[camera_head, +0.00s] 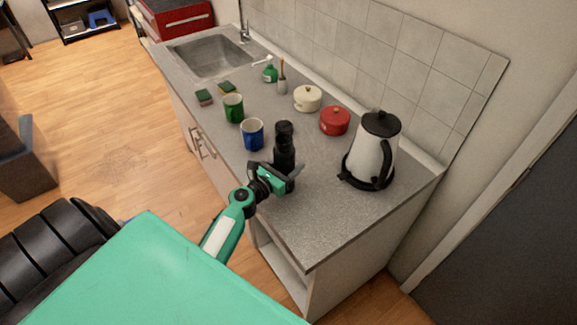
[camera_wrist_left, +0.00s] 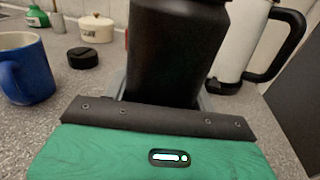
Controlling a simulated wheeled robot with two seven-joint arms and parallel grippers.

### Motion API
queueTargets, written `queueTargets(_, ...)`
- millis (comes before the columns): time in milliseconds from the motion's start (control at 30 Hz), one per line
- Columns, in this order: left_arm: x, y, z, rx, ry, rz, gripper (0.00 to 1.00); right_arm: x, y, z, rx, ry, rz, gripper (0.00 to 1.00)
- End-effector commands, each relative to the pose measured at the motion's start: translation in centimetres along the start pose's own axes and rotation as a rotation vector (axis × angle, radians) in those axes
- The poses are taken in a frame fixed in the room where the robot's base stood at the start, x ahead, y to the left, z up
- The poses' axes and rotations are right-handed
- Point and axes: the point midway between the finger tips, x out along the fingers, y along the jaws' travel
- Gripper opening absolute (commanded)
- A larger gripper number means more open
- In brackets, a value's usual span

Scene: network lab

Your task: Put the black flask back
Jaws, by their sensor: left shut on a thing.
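The black flask (camera_head: 284,153) stands upright at the counter, in front of the kettle and right of the blue mug. In the left wrist view the flask (camera_wrist_left: 176,50) fills the upper middle, between the fingers. My left gripper (camera_head: 281,176) is shut on its lower part. I cannot tell whether the flask's base touches the counter. A small round black piece, like a lid or cup (camera_head: 284,128), sits on the counter just behind the flask; it also shows in the left wrist view (camera_wrist_left: 83,58). My right gripper is not in view.
On the grey counter (camera_head: 330,220) stand a blue mug (camera_head: 252,134), green mug (camera_head: 233,107), white pot (camera_head: 307,98), red pot (camera_head: 335,120) and white kettle (camera_head: 372,150). Sponges (camera_head: 204,97), a green bottle (camera_head: 270,73) and the sink (camera_head: 210,57) are farther back. The counter's near end is clear.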

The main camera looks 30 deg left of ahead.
Motion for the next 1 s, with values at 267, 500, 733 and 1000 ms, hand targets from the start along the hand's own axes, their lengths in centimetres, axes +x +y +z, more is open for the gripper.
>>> queueTargets(267, 0.0, 0.1, 0.1, 0.001, -0.003, 0.0, 0.14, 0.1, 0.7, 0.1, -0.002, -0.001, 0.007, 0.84)
queueTargets(500, 0.0, 0.0, -0.2, 0.001, 0.0, 0.0, 0.78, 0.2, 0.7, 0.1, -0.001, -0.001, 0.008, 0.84)
queueTargets(733, 0.0, 0.0, -0.2, 0.001, 0.0, 0.0, 0.78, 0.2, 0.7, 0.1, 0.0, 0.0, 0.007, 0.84)
queueTargets(1000, -1.9, 0.1, -0.2, 0.002, 0.002, 0.001, 0.78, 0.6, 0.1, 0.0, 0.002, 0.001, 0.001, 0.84)
